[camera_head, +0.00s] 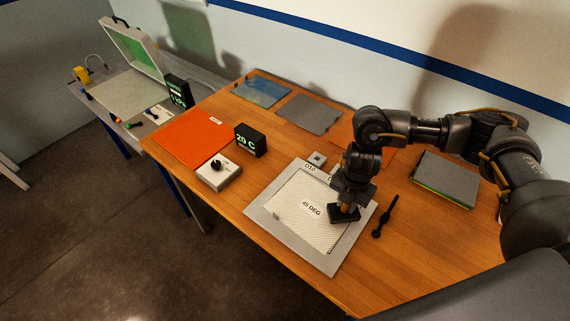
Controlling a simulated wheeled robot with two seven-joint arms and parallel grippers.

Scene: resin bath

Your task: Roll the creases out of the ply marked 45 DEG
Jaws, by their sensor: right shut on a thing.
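The pale striped ply (292,213) marked 45 DEG lies flat inside a light grey frame (262,213) on the wooden table. I cannot make out separate creases at this size. My right gripper (348,203) is over the right side of the ply, shut on a dark tool (343,216) with a brownish handle. The tool's dark base is at or just above the ply's right edge, and contact is hard to tell. The gripper and tool hide that part of the ply and frame. My left gripper is not in view.
A black slim tool (385,216) lies right of the frame. A white dial box (218,172) and a black 20 C display (250,140) stand left. An orange sheet (193,137), a grey sheet (308,114) and a stack (446,180) lie around. The table's front right is clear.

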